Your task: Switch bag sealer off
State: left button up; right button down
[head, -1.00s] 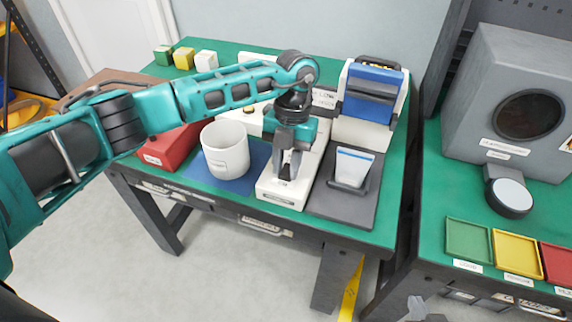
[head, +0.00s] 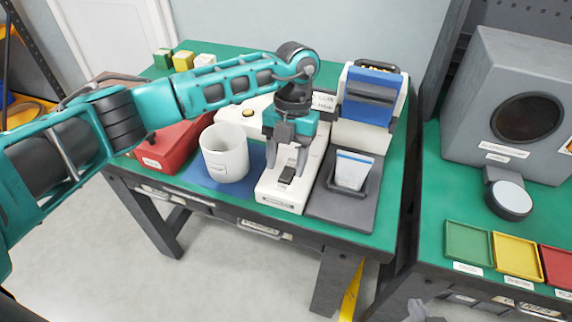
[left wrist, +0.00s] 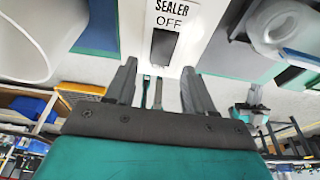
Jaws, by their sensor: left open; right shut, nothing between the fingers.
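The white bag sealer (head: 283,198) lies on the green-topped table in the head view. A dark switch (head: 287,177) sits on its near end. In the left wrist view the switch (left wrist: 163,46) lies just below printed words reading "SEALER OFF" (left wrist: 171,14). My left gripper (head: 286,165) is open and empty, pointing down above the sealer's near end; its fingers (left wrist: 159,68) are spread on either side of the switch in the left wrist view. I cannot tell whether they touch anything. My right gripper (head: 420,308) is shut, partly visible at the bottom edge.
A white cup (head: 225,158) stands on a blue mat left of the sealer. A pouch (head: 352,170) stands in a dark holder to its right. A blue-and-white device (head: 368,100) is behind. A red box (head: 165,150) is at left. Coloured trays (head: 467,243) lie on the right table.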

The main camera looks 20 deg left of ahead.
aim_at(291, 168)
pick_arm(q)
jog(key=v, duration=1.1)
